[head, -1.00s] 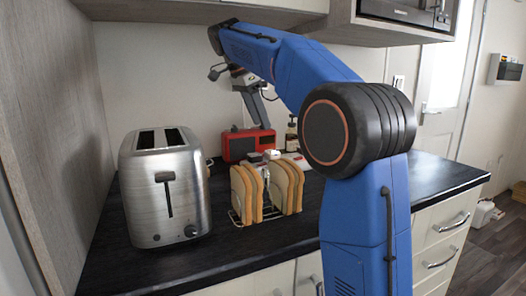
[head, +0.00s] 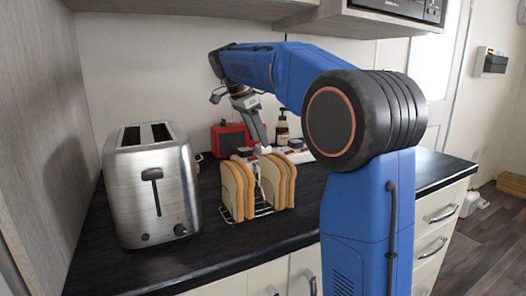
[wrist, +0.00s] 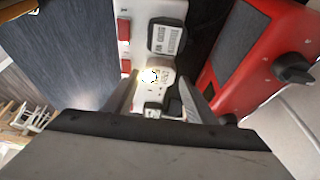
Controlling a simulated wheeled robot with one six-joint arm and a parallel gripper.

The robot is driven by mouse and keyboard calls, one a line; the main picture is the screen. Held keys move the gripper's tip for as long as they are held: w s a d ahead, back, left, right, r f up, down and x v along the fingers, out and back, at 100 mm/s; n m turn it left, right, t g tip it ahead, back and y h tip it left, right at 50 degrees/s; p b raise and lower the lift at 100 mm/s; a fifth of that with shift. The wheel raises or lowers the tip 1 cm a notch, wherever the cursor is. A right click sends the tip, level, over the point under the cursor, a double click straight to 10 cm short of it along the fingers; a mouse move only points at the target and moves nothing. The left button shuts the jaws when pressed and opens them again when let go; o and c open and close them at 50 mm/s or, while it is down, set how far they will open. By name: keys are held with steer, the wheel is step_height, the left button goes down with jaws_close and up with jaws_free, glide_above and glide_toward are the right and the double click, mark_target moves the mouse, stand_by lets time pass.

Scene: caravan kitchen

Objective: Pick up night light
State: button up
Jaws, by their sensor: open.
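The night light, a small pale piece with a bright glow (wrist: 153,76), shows in the wrist view against a white power strip (wrist: 148,14). My gripper (wrist: 162,84) is open, with one finger on each side of the night light in that view. I cannot tell whether the fingers touch it. In the head view my gripper (head: 264,143) points down behind the toast rack, and a small white piece at its tip may be the night light. The power strip shows to the right of the gripper (head: 302,157). The night light's lower part is partly hidden.
A red radio (head: 229,138) stands close behind the gripper; it fills the right of the wrist view (wrist: 250,60). A toast rack with bread slices (head: 238,190) stands in front, a steel toaster (head: 150,190) at left. A pump bottle (head: 282,128) stands behind. The front-right counter is clear.

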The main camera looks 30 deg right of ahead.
steer(key=shift+x, duration=1.35)
steer(key=shift+c, duration=0.4)
steer(key=c, duration=0.7)
steer(key=shift+r, duration=0.1)
steer(key=shift+c, duration=0.2)
